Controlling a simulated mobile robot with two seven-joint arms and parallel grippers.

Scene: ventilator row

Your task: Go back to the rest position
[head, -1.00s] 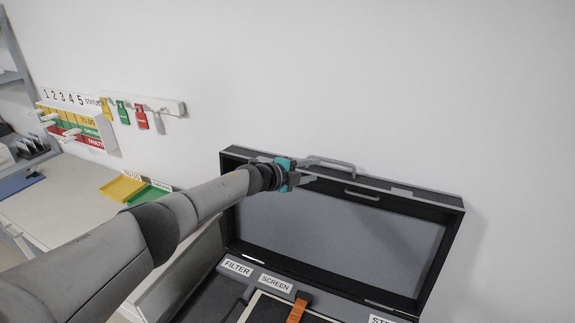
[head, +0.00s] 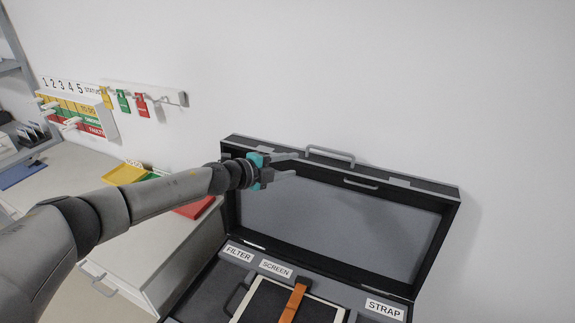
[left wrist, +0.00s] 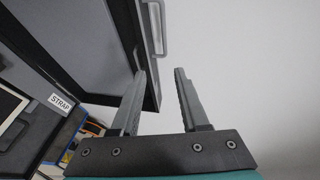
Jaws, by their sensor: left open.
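My left gripper (head: 284,166) is open and empty in the head view, in front of the upper left part of the open case lid (head: 335,222). In the left wrist view its two fingers (left wrist: 160,78) stand apart with nothing between them, and the lid's edge and handle (left wrist: 155,28) show behind them. I cannot tell whether it touches the lid. My left arm comes in from the left, over the bench. My right gripper is not in view.
The open black case holds a framed screen with an orange strap (head: 292,302). Its labels read FILTER, SCREEN and STRAP (head: 384,309). On the bench (head: 62,190) are yellow, green and red trays. A status board (head: 75,112) and hanging tags (head: 123,101) are on the wall.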

